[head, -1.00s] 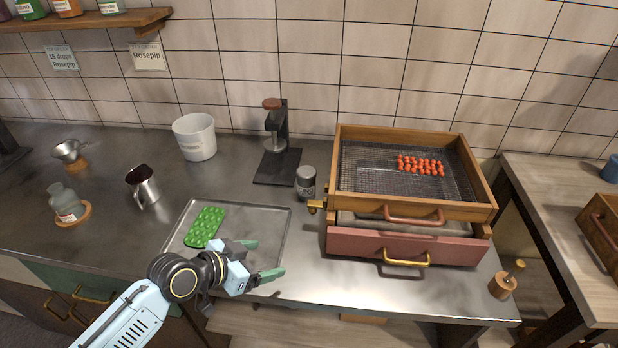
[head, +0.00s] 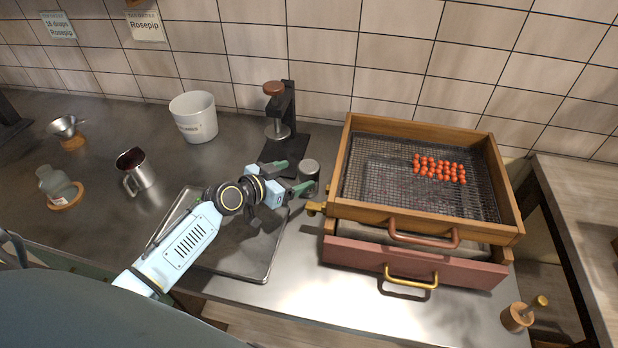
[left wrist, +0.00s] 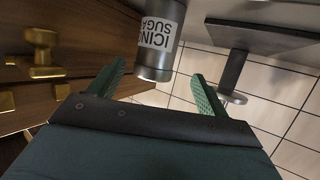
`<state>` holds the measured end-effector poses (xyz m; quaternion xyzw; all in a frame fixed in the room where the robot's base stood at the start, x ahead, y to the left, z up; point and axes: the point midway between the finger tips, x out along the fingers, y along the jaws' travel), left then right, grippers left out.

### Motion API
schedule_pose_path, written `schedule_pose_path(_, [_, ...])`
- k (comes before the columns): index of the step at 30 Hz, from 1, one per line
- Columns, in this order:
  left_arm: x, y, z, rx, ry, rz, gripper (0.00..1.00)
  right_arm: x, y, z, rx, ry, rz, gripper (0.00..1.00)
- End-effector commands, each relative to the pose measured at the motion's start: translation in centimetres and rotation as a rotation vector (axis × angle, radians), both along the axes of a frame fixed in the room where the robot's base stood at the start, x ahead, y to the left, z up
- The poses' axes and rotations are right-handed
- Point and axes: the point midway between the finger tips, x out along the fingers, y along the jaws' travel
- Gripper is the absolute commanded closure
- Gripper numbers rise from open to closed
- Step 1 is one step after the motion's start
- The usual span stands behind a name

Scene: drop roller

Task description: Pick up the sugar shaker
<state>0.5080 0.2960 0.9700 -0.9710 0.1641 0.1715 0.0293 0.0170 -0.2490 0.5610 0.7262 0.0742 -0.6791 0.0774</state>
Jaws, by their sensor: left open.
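The sugar shaker (head: 309,172) is a small grey cylinder standing upright on the metal counter, just left of the wooden drawer unit. In the left wrist view the shaker (left wrist: 157,42) shows a white label reading "ICING SUGA", with the rest cut off. My left gripper (head: 294,176) is open, with its green fingertips close to the shaker's left side. In the left wrist view the shaker lies ahead, between the lines of the two fingers (left wrist: 156,84). I cannot tell whether they touch it. My right gripper is not in view.
The drawer unit (head: 425,212) with a brass knob (head: 315,209) stands close right of the shaker. A press stand (head: 287,140) is behind it. A metal tray (head: 262,262) lies under my left arm. A white tub (head: 195,118) and steel jug (head: 134,172) stand left.

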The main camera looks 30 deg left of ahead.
Motion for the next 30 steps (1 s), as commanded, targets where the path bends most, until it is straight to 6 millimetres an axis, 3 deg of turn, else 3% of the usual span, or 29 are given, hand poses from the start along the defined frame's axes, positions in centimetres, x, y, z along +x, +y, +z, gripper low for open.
schedule_pose_path(3, [0.6, -0.4, -0.2, -0.003, 0.001, 0.000, 0.23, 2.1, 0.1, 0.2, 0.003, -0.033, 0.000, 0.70])
schedule_pose_path(6, [1.6, -1.1, -0.5, -0.005, -0.001, 0.000, 0.23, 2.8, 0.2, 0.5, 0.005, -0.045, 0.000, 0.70])
schedule_pose_path(14, [4.2, -2.3, -1.7, -0.002, 0.000, 0.000, 0.23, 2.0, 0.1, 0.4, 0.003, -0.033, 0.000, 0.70])
schedule_pose_path(23, [4.6, -2.4, -1.8, 0.000, 0.000, -0.001, 0.23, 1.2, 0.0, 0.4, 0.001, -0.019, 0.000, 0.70])
schedule_pose_path(30, [4.6, -2.4, -1.8, 0.000, 0.000, -0.001, 0.53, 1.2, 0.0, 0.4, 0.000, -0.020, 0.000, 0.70])
